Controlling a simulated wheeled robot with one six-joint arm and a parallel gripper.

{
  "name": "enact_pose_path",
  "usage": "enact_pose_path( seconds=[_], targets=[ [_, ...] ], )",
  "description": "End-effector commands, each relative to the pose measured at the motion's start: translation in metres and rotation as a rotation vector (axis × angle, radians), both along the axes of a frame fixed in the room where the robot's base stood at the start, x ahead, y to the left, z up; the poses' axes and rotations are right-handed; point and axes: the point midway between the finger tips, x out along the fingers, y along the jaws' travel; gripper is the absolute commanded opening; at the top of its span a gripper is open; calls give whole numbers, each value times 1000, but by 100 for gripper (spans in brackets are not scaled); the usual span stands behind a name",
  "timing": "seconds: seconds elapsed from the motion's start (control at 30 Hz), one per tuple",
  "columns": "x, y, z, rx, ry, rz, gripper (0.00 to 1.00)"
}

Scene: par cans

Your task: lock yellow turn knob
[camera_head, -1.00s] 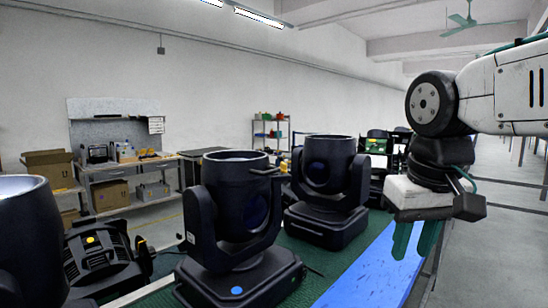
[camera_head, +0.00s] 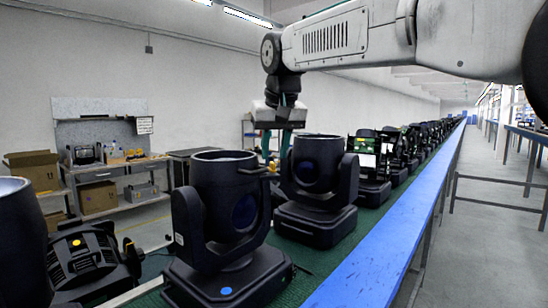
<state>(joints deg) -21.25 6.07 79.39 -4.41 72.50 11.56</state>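A black par can (camera_head: 222,210) with a U-shaped yoke stands on its base in the middle of the row. A small tan-orange spot (camera_head: 273,168) shows at the upper right of its yoke; I cannot tell whether it is a knob. A yellow round spot (camera_head: 77,243) shows on a low black fixture (camera_head: 85,262) at the left, with another yellow spot (camera_head: 128,243) at its right side. My gripper (camera_head: 275,152) points down with its two teal fingers apart and empty. The fingertips are by the tan-orange spot, partly hidden behind the yoke; contact cannot be told.
Another black par can (camera_head: 318,185) stands just behind to the right, close to my gripper. More fixtures recede along the green bench top (camera_head: 335,258) with its blue edge (camera_head: 400,240). A dark fixture (camera_head: 20,240) is cut off at the left. The aisle on the right is clear.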

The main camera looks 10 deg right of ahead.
Motion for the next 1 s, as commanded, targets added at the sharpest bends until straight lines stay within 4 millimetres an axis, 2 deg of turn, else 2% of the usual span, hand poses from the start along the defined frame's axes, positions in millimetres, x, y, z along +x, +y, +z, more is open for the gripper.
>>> enact_pose_path(
  seconds=[0.2, 0.5, 0.57, 0.6, 0.63, 1.0],
  targets=[
    [9, 1, -21, 0, 0, 0, 30],
    [10, 2, -24, 0, -1, 0, 30],
    [10, 2, -24, 0, -1, 0, 16],
    [10, 2, -23, 0, -1, 0, 5],
    [10, 2, -23, 0, -1, 0, 0],
    [9, 1, -23, 0, -1, 26, 0]
  ],
)
